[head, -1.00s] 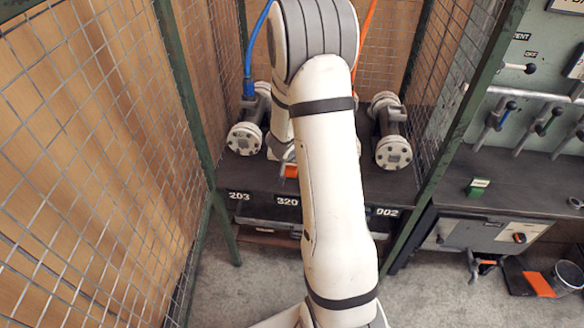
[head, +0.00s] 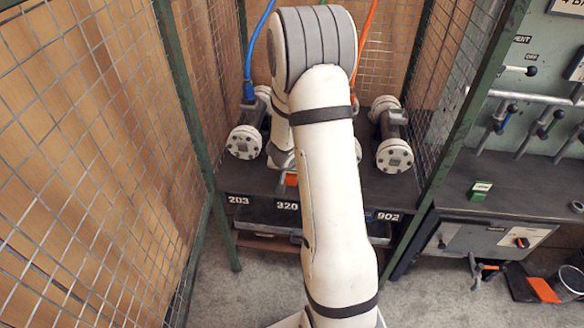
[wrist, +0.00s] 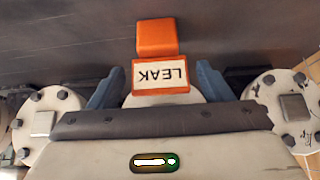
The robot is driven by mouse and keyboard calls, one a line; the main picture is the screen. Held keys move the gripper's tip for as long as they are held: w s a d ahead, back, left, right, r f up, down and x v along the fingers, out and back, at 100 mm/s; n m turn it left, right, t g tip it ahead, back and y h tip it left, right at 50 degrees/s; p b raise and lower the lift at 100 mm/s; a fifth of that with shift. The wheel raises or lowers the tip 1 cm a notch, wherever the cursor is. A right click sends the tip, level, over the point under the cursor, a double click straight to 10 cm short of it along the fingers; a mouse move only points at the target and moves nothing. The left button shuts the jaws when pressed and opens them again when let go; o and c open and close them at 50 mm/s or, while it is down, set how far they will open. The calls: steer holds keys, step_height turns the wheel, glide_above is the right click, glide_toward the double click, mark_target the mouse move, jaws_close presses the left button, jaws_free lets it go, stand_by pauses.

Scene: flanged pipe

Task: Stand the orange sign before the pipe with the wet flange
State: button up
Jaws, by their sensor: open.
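The orange sign (wrist: 157,38) has a white panel reading LEAK, upside down in the wrist view. My gripper (wrist: 160,78) is open, with one blue-grey finger on each side of the sign; I cannot tell whether either touches it. A bit of orange (head: 291,179) shows beside my arm in the head view, on the bench before the middle pipe. The left pipe (head: 244,141) and right pipe (head: 394,155) end in bolted pale flanges. The middle pipe (head: 358,150) is mostly hidden by my arm. I cannot make out wetness on any flange.
The dark bench (head: 405,190) carries labels 203, 320 and 902 along its front. Wire mesh walls (head: 85,150) with green posts close in both sides. A panel with levers (head: 545,120) stands at the right, above a counter with a small green block (head: 480,190).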

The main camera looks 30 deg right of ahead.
steer(key=shift+r, duration=0.2)
steer(key=s+a+r+n+y+p, duration=0.25)
steer(key=s+a+r, duration=0.25)
steer(key=a+r, duration=0.45)
steer(key=s+a+r+n+y+p, duration=0.2)
steer(key=s+a+r+p, duration=0.3)
steer(key=r, duration=0.7)
steer(key=s+a+r+n+g, duration=0.1)
steer(key=s+r, duration=0.5)
steer(key=s, duration=0.9)
steer(key=shift+s+a+n+g+h+b, duration=0.15)
steer(key=shift+s+n+g+h+b, duration=0.4)
steer(key=shift+g, duration=0.55)
steer(key=shift+w+r, duration=0.1)
steer(key=shift+w, duration=0.05)
